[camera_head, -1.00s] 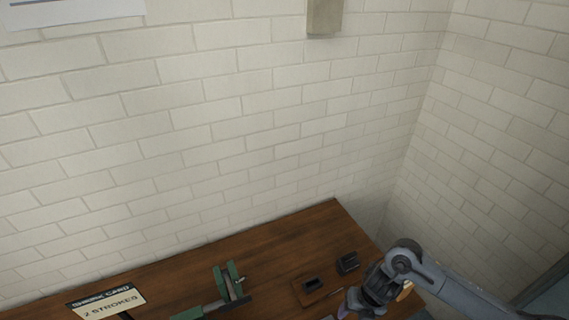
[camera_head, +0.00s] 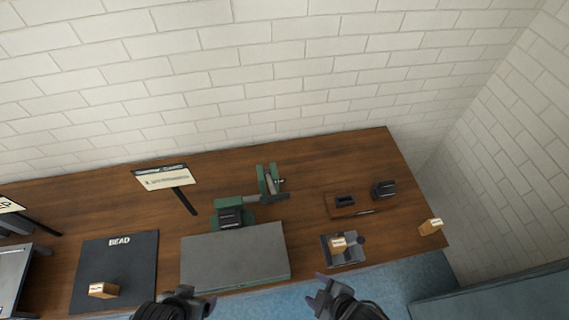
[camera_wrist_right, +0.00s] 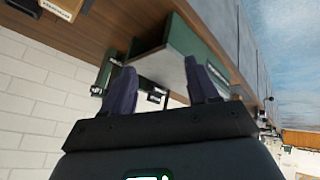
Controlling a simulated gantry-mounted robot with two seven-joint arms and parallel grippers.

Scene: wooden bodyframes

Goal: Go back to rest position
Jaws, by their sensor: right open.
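My right gripper (camera_head: 320,292) is at the bottom of the head view, in front of the table's front edge. The right wrist view shows its two dark fingers (camera_wrist_right: 163,85) spread apart with nothing between them. My left gripper (camera_head: 200,300) is at the bottom of the head view, below the grey slab. Its fingers are small and partly cut off, and I cannot tell whether they are open.
The wooden table (camera_head: 320,155) holds a green vise (camera_head: 268,180), a grey slab (camera_head: 235,255), a black BEAD mat (camera_head: 115,265) and a small grey tray (camera_head: 352,257). A wooden block (camera_head: 431,227) sits near the right edge. A brick wall (camera_head: 250,80) stands behind.

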